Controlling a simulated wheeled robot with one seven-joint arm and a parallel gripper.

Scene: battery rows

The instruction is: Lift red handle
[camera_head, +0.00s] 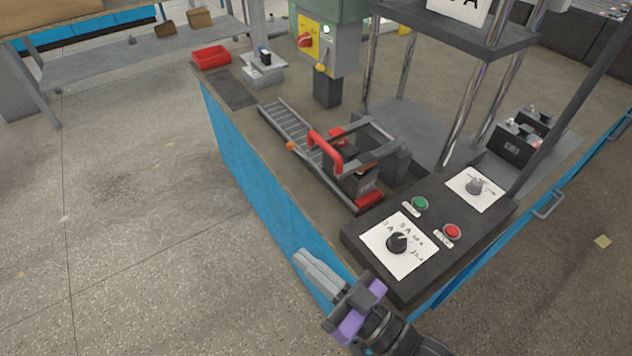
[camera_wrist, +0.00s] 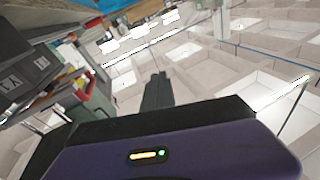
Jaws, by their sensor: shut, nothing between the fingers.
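The red handle (camera_head: 326,152) is a curved red bar on a metal clamp-like fixture on the bench, near the middle of the head view. My gripper (camera_head: 305,262) is low in the head view, beside the bench's blue front side, below and apart from the handle. Its fingers are together with nothing between them. The wrist view shows the dark fingers (camera_wrist: 157,92) pointing up and away.
A black control box (camera_head: 375,262) with a dial, green button (camera_head: 420,203) and red button (camera_head: 452,231) stands between my gripper and the back posts. A roller track (camera_head: 287,122) leads to the fixture. A red tray (camera_head: 211,57) sits at the far corner. Floor at left is clear.

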